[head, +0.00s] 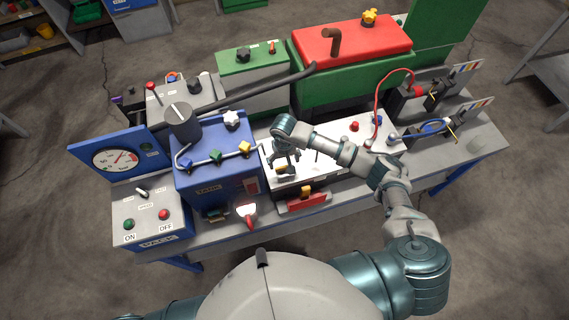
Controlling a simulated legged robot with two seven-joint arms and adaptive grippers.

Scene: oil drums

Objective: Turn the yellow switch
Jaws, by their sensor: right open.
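Several yellow parts show in the head view, and I cannot tell for certain which is the yellow switch. A small yellow-orange piece (281,170) is on the white-topped box (335,160), right under my right gripper (284,166) and partly hidden by it. My right gripper is open and points down at that piece; I cannot tell whether its fingers touch it. Another yellow knob (369,16) is on the red-topped box (352,42). My left gripper is out of view.
The grey bench (350,197) holds a gauge panel (118,160), a grey control box (152,215) with ON and OFF buttons, and a green-topped box (250,56). A black pipe (265,88) crosses behind the blue tank. Red and blue cables lie at the right.

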